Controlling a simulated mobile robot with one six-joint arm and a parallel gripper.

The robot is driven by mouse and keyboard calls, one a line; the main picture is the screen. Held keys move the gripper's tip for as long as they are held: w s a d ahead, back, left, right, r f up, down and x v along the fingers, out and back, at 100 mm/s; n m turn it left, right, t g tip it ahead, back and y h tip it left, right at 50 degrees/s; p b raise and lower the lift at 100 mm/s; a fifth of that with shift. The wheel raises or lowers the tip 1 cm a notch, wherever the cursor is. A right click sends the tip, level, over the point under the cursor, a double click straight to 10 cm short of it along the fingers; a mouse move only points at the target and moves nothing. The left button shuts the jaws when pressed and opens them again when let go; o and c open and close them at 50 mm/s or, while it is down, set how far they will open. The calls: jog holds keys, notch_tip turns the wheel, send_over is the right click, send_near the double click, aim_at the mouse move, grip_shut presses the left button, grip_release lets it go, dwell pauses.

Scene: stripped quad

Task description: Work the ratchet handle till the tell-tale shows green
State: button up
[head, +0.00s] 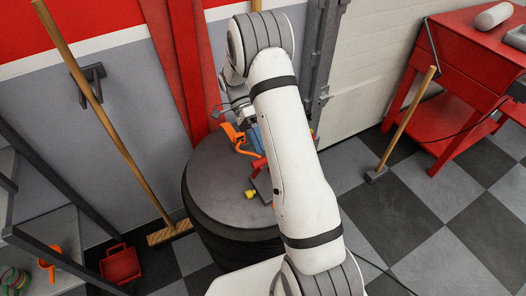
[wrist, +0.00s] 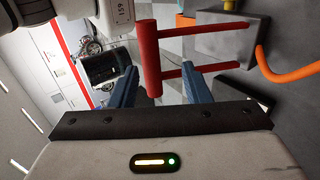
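The handle, a red crossbar on two red rods (wrist: 152,60), stands out from a grey box (wrist: 228,42) in the wrist view. In the head view a bit of red handle (head: 258,164) shows beside my arm, above a dark round stand. My gripper (wrist: 160,72) is open, with its two blue fingers apart. The red crossbar appears between the fingers, with gaps on both sides; I cannot tell how deep it sits. In the head view my gripper (head: 254,138) is partly hidden by my arm.
An orange curved piece (wrist: 285,74) lies close to the box. The dark round stand (head: 208,176) is below the gripper. A broom (head: 118,130) leans at left, a red dustpan (head: 121,264) lies near it, and a red workbench (head: 465,60) stands at right. Checkered floor is open at right.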

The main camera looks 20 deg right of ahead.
jog(key=v, duration=0.4)
jog(key=shift+w+a+r, duration=0.1)
jog(key=shift+w+r, duration=0.05)
jog(key=shift+w, duration=0.15)
jog(key=s+a+r+n+t, duration=0.1)
jog(key=s+r+n+t, duration=0.3)
jog(key=s, duration=0.3)
jog(key=s+r+n+t+y, duration=0.1)
jog(key=s+r+n+t, duration=0.4)
jog(key=s+n, duration=0.1)
jog(key=s+a+r+n+t, duration=0.1)
jog(key=s+r+n+t, duration=0.3)
jog(key=s+n, duration=0.2)
jog(key=s, duration=0.2)
jog(key=shift+s+a+r+t+y, duration=0.15)
jog(key=shift+s+a+t+y, duration=0.15)
jog(key=shift+a+y, duration=0.1)
jog(key=shift+c, duration=0.7)
jog(key=shift+s, duration=0.1)
